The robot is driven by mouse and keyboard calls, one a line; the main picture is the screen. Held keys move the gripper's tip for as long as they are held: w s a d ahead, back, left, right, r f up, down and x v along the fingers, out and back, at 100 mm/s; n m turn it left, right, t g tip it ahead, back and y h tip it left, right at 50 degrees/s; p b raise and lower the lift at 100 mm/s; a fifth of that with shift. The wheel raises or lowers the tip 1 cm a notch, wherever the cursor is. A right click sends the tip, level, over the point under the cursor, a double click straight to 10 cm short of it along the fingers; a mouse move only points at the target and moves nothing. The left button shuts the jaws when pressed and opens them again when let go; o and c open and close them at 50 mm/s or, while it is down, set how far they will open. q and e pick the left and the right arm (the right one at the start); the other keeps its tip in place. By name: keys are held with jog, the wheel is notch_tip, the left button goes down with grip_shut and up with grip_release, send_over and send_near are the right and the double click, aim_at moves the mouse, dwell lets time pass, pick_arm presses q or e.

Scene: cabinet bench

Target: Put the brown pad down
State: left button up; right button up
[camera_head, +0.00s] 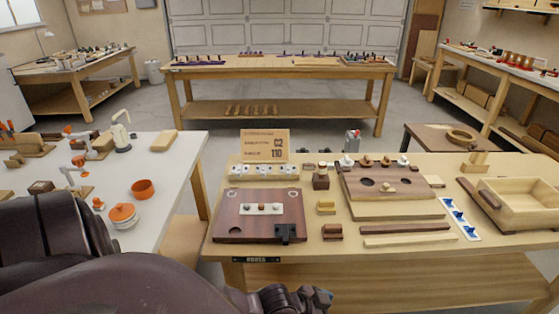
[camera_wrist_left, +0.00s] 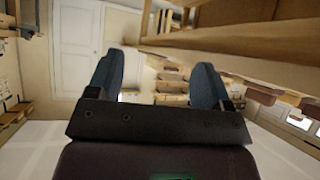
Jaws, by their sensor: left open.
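I cannot tell for sure which thing is the brown pad. A small reddish-brown block (camera_head: 332,233) lies near the front of the wooden bench (camera_head: 390,262). A dark brown board (camera_head: 228,232) with a pale strip and a black bracket lies to its left. My left gripper (camera_head: 322,297) is low at the front, below the bench's front edge in the picture, and partly cut off. In the left wrist view its two blue fingers (camera_wrist_left: 157,85) are spread wide with nothing between them. My right gripper is in neither view.
A brown board with pegs (camera_head: 413,188) and an open wooden box (camera_head: 520,200) stand on the bench's right side. A card sign (camera_head: 265,146) stands at the back. A white table (camera_head: 176,196) with orange pots is at left. Flat wood strips (camera_head: 405,228) lie along the bench front.

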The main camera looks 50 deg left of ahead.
pick_arm(q)
jog(key=s+a+f+n+t+y, duration=0.1)
jog(key=s+a+f+n+y, duration=0.2)
jog(key=s, duration=0.8)
jog(key=shift+s+a+n+t+y, duration=0.25)
jog(key=shift+a+n+y, duration=0.35)
jog(key=shift+a+y, duration=0.55)
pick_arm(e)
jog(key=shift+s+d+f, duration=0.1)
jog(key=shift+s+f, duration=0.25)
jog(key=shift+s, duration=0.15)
pick_arm(q)
jog(key=shift+f, duration=0.1)
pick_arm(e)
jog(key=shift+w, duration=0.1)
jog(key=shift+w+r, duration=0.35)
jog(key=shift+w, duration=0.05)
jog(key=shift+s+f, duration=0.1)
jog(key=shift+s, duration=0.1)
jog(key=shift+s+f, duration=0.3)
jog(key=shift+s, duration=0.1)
